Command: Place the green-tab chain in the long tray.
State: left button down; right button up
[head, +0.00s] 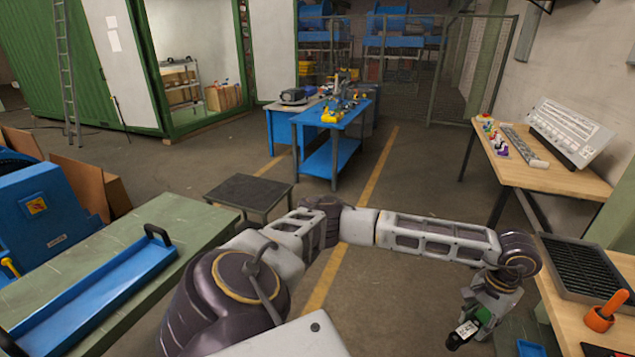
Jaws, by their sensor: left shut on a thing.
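My left gripper (482,310) is at the lower right, at the end of my arm that reaches across the view. It points down beside the near right wooden table and is shut on the green-tab chain (465,331). A green part and a dark end with a white label show at the jaws; the rest of the chain is hidden or too small to tell. The long tray (146,268) is blue, with a black handle at its far end. It lies on the green bench at the left, far from the gripper, and its visible floor looks empty. My right gripper is not in view.
The green bench (190,216) has bare top around the tray. A black ribbed tray (580,268) and an orange tool (604,312) are on the right table (565,322). A low dark table (250,192) stands beyond my arm. Open floor lies between the benches.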

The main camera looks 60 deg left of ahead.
aim_at(98, 300)
jog(key=j+u, duration=0.35)
jog(key=u, duration=0.15)
jog(key=i+j+u, duration=0.1)
jog(key=j+u, duration=0.2)
jog(key=u, duration=0.15)
jog(key=i+j+u, duration=0.1)
jog(key=j+u, duration=0.2)
jog(key=u, duration=0.2)
jog(key=i+j+u, duration=0.2)
jog(key=u, duration=0.25)
jog(key=i+j+u, duration=0.2)
jog(key=u, duration=0.3)
jog(key=i+j+u, duration=0.1)
jog(key=u, duration=0.35)
jog(key=i+u, duration=0.3)
jog(key=u, duration=0.2)
